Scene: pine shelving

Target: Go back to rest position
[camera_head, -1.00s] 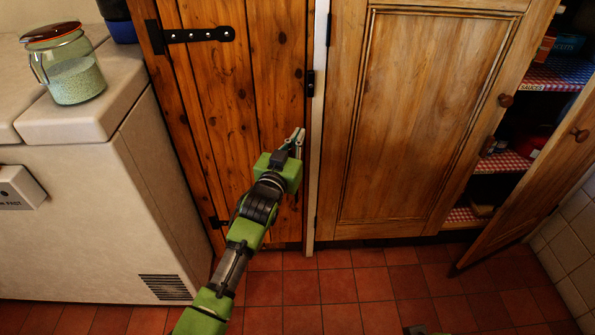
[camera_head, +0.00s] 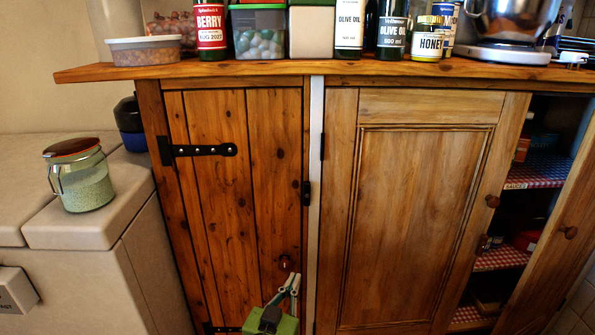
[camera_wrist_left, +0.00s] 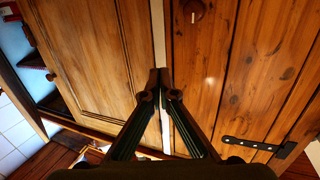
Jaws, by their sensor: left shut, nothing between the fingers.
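My left gripper (camera_head: 291,281) shows at the bottom of the head view, in front of the closed dark plank door (camera_head: 232,210). Its fingers are together and empty. In the left wrist view the two fingertips (camera_wrist_left: 164,78) meet in front of the pale strip between the two cupboard doors. A round wooden knob (camera_wrist_left: 195,10) shows just beyond them at the top. Most of my left arm lies below the head view's edge. My right gripper shows in neither view.
The lighter panel door (camera_head: 415,215) is closed. At the far right a door (camera_head: 552,245) stands open beside shelves. The wooden worktop (camera_head: 300,70) above bears jars and bottles. A lidded glass jar (camera_head: 82,180) stands on the pale chest at left.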

